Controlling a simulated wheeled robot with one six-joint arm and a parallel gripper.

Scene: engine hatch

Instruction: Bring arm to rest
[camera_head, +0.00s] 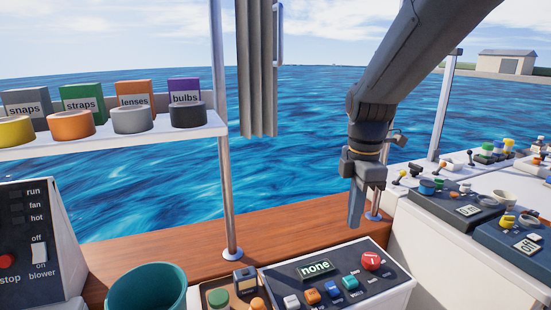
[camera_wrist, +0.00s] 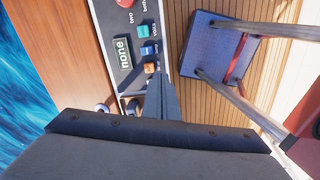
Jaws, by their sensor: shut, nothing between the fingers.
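My arm (camera_head: 420,60) comes down from the top right of the head view. My gripper (camera_head: 355,224) points straight down at its end, with the fingers together and nothing held. It hangs in front of the wooden ledge, above and behind the button panel (camera_head: 340,280) whose display reads "none". In the wrist view my gripper (camera_wrist: 162,80) shows as closed dark fingers beside the same panel (camera_wrist: 122,35). I cannot tell the exact height of the fingertips above the panel.
White consoles (camera_head: 440,240) with switches stand right. A blue-seated stool (camera_wrist: 212,50) shows in the wrist view. A metal post (camera_head: 222,150) rises mid-left.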

